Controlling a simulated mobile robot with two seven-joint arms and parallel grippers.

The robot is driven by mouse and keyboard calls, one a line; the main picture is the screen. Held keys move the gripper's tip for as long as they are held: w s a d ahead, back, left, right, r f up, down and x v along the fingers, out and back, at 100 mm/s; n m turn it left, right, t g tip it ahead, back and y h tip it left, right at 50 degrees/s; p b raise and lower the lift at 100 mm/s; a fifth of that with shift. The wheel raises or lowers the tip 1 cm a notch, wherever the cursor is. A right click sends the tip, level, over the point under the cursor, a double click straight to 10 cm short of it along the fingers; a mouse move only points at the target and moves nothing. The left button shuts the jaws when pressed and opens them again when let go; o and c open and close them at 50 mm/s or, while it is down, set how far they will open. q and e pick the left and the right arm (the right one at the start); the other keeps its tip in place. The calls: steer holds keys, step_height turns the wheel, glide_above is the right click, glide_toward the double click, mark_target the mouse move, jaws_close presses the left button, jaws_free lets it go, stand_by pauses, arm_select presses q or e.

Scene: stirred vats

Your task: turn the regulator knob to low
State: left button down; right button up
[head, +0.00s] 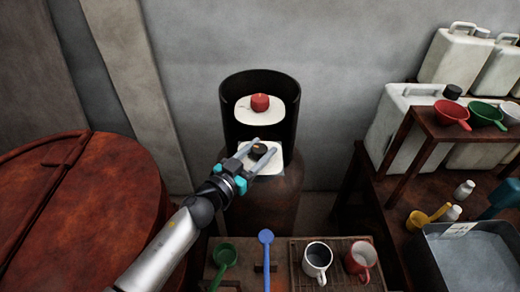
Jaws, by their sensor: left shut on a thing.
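A round dark knob (259,151) sits on a small white plate (271,170) low in the front opening of a black collar (229,110), on top of a rusty brown cylinder (290,205). I take this dark knob for the regulator knob. My left gripper (263,157) reaches in from the lower left and is shut on it, one finger on each side. The fingers hide part of the knob and plate. I cannot read its setting. Above it, a red knob (260,102) sits on a rounded white plate (245,112). My right gripper is not in view.
A large rusty round vat lid (80,215) fills the left. In front are a green ladle (224,258), a blue spoon (266,240), a white mug (317,259) and a red mug (361,260). A bench with canisters and a grey basin (470,262) stands right.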

arm_select(q)
steer(key=m+g+h, duration=0.2)
steer(key=g+h, duration=0.1)
steer(key=shift+w+a+m, duration=0.1)
steer(key=shift+a+m, duration=0.05)
steer(key=shift+m, duration=0.25)
steer(key=shift+f+m+g+h+b, duration=0.15)
steer(key=shift+m+g+h+b, duration=0.7)
steer(key=shift+g, duration=0.35)
steer(key=m+g+b, duration=0.2)
steer(key=g+b, duration=0.2)
steer(key=b, duration=0.1)
steer(key=m+g+h+b, duration=0.1)
steer(key=m+g+b, duration=0.2)
steer(key=b, duration=0.3)
steer(key=m+g+h+b, duration=0.1)
steer(key=m+g+b, duration=0.2)
steer(key=b, duration=0.3)
steer(key=shift+f+g+h, duration=0.15)
steer(key=shift+g+h, duration=0.1)
steer(key=shift+g, duration=0.65)
steer(key=shift+s+r+m+g+b, duration=0.2)
steer(key=shift+m+g+b, duration=0.3)
steer(key=shift+b, duration=0.85)
steer(key=shift+c, duration=1.7)
jaws_free()
steer(key=shift+r, duration=0.1)
